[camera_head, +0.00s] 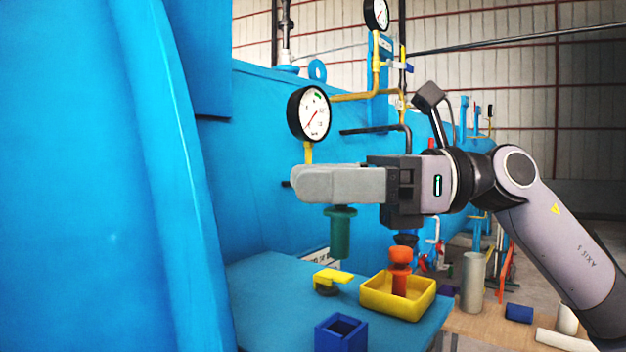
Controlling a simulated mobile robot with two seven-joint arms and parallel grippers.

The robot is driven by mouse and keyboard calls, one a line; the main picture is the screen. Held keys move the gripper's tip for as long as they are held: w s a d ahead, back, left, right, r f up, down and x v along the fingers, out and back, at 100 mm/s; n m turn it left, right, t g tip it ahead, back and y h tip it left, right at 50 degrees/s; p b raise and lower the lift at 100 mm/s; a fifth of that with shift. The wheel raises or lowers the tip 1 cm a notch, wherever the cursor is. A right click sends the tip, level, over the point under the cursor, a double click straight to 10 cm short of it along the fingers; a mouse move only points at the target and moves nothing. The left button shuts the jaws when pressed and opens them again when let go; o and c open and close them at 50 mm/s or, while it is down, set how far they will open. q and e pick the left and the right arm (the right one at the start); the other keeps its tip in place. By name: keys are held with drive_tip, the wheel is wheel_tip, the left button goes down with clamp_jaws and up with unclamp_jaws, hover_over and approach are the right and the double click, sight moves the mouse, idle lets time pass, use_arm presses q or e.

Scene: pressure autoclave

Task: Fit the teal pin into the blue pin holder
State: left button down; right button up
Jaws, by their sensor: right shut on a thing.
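The teal pin (340,236) hangs upright below my right gripper (318,185), with its wide flange near the top. My right gripper is shut on it, and the fingers hide its upper end. The blue pin holder (341,335) is a square, open-topped block at the front of the blue table, cut off by the bottom edge of the picture. The pin is in the air, clear of the holder and appearing above and behind it in the picture. My left gripper is not in view.
A yellow tray (370,300) holding an orange-red pin (400,272) stands right of the holder. A small yellow-topped part (333,278) lies behind it on the blue table (270,300). The large blue autoclave (90,180) fills the left. A pressure gauge (309,113) stands behind my gripper.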

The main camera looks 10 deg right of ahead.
drive_tip(key=shift+d, duration=0.15)
